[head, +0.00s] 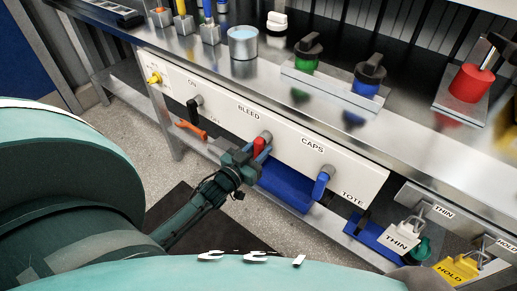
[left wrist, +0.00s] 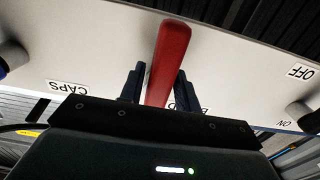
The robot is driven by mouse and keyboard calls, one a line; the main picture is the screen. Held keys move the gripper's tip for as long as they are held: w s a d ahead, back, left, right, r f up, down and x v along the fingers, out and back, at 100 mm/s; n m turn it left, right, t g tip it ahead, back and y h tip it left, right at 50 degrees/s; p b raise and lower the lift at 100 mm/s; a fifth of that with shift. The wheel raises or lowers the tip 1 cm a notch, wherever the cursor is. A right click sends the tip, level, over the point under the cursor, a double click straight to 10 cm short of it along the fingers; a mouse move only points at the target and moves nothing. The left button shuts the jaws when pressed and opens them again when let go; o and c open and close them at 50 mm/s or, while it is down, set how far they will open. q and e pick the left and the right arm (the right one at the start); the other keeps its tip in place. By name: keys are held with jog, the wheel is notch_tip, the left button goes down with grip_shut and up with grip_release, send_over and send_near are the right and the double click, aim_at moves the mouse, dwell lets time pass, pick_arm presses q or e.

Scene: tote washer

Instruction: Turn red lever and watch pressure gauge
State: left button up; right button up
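The red lever (head: 260,147) sits on the white front panel under the bench, below the BLEED label. In the left wrist view the red lever (left wrist: 170,55) stands between my two fingers. My left gripper (head: 247,158) is at the lever in the head view, and its fingers (left wrist: 157,88) flank the lever closely in the wrist view. I cannot tell whether both fingers press on it. The lever's base is partly hidden by the gripper. I see no pressure gauge in either view. My right gripper is not in view.
The panel (head: 350,172) also carries a black lever (head: 195,103) on the left and a blue lever (head: 321,182) below CAPS. Tagged padlocks (head: 405,233) hang at lower right.

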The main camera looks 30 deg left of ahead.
pick_arm(q)
grip_shut()
jog(key=shift+m, duration=0.3)
jog(key=m, duration=0.3)
jog(key=shift+a+m, duration=0.3)
jog(key=shift+a, duration=0.1)
jog(key=m, duration=0.3)
jog(key=shift+a+r+m+p, duration=0.25)
jog(key=shift+a+m+p, duration=0.05)
jog(key=shift+a+r+m+b, duration=0.15)
jog(key=shift+r+m, duration=0.15)
jog(key=shift+m, duration=1.45)
jog(key=shift+a+r+m+b, duration=0.15)
jog(key=shift+r+m+b, duration=0.1)
jog(key=shift+m, duration=1.45)
jog(key=shift+a+r+m+b, duration=0.15)
jog(key=shift+r+m, duration=0.15)
jog(key=shift+m, duration=1.45)
jog(key=shift+o, duration=1.6)
grip_release()
jog(key=shift+w, duration=0.1)
